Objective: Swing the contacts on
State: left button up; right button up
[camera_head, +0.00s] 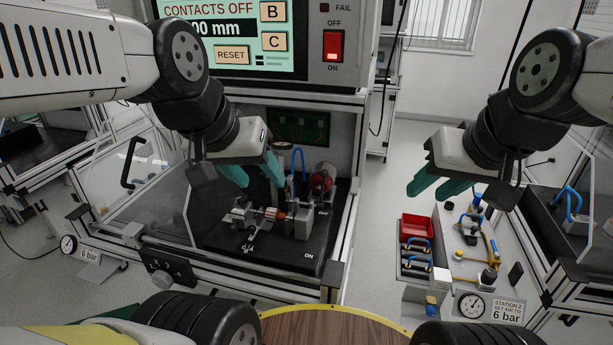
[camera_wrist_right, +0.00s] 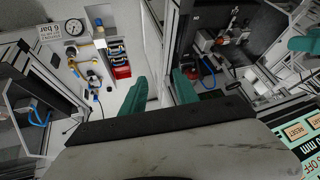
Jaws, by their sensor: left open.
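The test station's screen (camera_head: 222,35) reads "CONTACTS OFF". Below it, inside the open enclosure, a black fixture plate (camera_head: 235,243) carries a stator (camera_head: 270,214) with copper-coloured windings. A blue curved handle (camera_head: 298,156) stands at the back of the fixture, beside a grey block. "OFF" and "ON" labels are printed on the plate to the right. My left gripper (camera_head: 256,173) is open and empty, just left of the blue handle and apart from it; its far finger is partly hidden. My right gripper (camera_head: 437,184) is open and empty over the aisle; its fingers also show in the right wrist view (camera_wrist_right: 160,90).
A red switch (camera_head: 333,46) sits on the panel. A clear door (camera_head: 135,165) with a black handle is at the left. To the right stand a red bin (camera_head: 416,228) and a panel with blue-handled valves and a gauge (camera_head: 472,305). A round wooden top (camera_head: 330,328) is in front.

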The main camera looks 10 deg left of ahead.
aim_at(327, 171)
jog(key=shift+o, duration=0.7)
jog(key=w+a+f+n+g+y, duration=0.1)
jog(key=w+a+f+n, duration=0.25)
jog(key=w, duration=0.35)
jog(key=w+a+f+n+g, duration=0.2)
jog(key=w+f+n, duration=0.1)
jog(key=w+f, duration=0.3)
jog(key=w+a+f+n+g+y, duration=0.1)
jog(key=w+a+f+n, duration=0.2)
jog(key=w, duration=0.5)
jog(key=shift+n, duration=0.25)
jog(key=w+a, duration=0.1)
jog(key=a, duration=0.2)
jog(key=w+a, duration=0.2)
jog(key=a, duration=0.1)
jog(key=w+a, duration=0.1)
jog(key=a, duration=0.2)
jog(key=shift+w+a+f, duration=0.2)
jog(key=shift+a, duration=0.05)
jog(key=x, duration=0.3)
jog(key=shift+a+f, duration=0.1)
jog(key=shift+f, duration=0.3)
jog(key=shift+w+a+f, duration=0.15)
jog(key=shift+a+f, duration=0.05)
jog(key=shift+f, duration=0.35)
grip_shut()
